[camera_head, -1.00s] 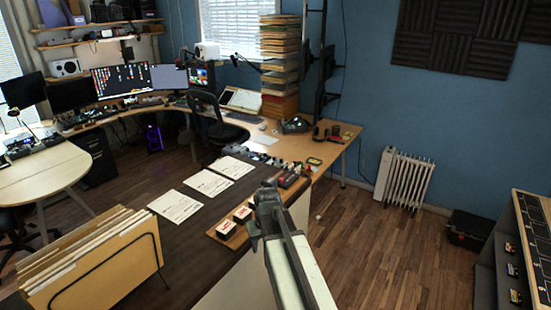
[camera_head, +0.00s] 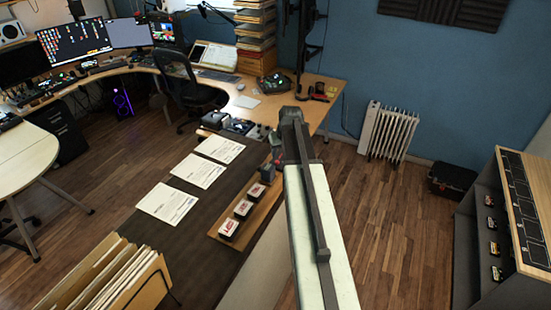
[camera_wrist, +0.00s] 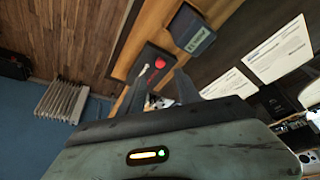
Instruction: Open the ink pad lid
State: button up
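My gripper (camera_wrist: 162,92) shows in the wrist view with its two dark fingers apart and nothing clearly held between them. Ahead of and between the fingertips lies a flat dark case (camera_wrist: 148,66) with a round red piece and a small white piece on it. A dark grey block (camera_wrist: 190,30) with pale lettering stands beside it on the wooden tray; it also shows in the head view (camera_head: 267,172). I cannot tell for sure which of these is the ink pad, nor how its lid stands.
Several small labelled blocks (camera_head: 243,208) line the wooden tray (camera_head: 262,214). White papers (camera_head: 197,170) lie on the dark counter (camera_head: 195,236) to the left. File folders (camera_head: 105,280) stand in front. Open floor (camera_head: 372,220) lies right, before a shelf unit (camera_head: 520,225).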

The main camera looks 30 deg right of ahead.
aim_at(277, 162)
jog(key=b+x, duration=0.6)
jog(key=x, duration=0.1)
jog(key=shift+w+f, duration=0.15)
jog(key=shift+f, duration=0.15)
jog(key=shift+r, duration=0.15)
grip_shut()
dwell(0.8)
